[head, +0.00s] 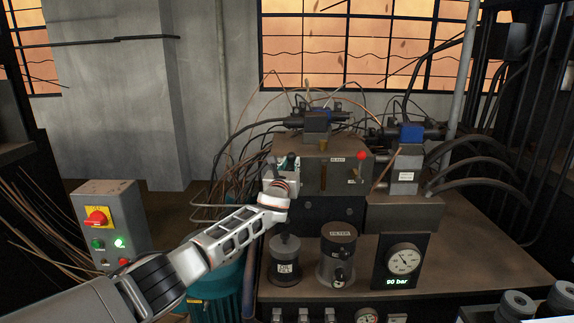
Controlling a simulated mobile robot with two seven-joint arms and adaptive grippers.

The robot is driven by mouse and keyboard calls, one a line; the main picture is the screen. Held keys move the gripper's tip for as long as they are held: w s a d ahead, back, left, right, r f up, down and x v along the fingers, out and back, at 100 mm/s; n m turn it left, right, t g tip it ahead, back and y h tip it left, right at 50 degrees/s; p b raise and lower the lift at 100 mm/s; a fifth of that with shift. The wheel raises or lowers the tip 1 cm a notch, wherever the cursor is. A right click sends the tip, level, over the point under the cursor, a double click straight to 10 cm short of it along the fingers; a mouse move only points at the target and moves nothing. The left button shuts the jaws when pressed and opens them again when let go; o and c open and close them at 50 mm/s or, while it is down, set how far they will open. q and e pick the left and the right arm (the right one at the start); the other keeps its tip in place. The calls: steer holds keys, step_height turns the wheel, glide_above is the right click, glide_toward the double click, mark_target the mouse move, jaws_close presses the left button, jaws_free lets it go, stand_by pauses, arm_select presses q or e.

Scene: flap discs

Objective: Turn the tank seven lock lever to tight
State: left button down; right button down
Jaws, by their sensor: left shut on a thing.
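My left gripper (287,163) reaches in from the lower left and is at the left front edge of the brown valve block (340,178). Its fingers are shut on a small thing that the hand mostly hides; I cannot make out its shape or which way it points. A lever with a red knob (361,155) stands on the right of the block's front face, apart from the gripper. Small white labels on the block are too small to read, so I cannot tell which part is the tank seven lock lever. My right gripper is not in view.
A gauge (403,259) with a green "90 bar" display stands at the front right. Two dark cylinders, one the filter (338,255), stand before the block. A grey switch box (112,222) is at left. Hoses and thin pipes crowd behind the block.

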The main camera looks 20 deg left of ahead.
arm_select(q)
steer(key=shift+d+m, duration=0.3)
steer(key=c, duration=1.8)
jaws_free()
steer(key=shift+s, duration=0.15)
steer(key=shift+s+d+f, duration=0.1)
steer(key=shift+s+d, duration=0.05)
steer(key=shift+s, duration=1.8)
steer(key=shift+s+d+f, duration=0.15)
steer(key=shift+s+d, duration=0.05)
steer(key=shift+s, duration=1.7)
steer(key=shift+s+d+f, duration=0.1)
steer(key=shift+s+d, duration=0.05)
steer(key=shift+s, duration=1.8)
steer(key=shift+f, duration=0.1)
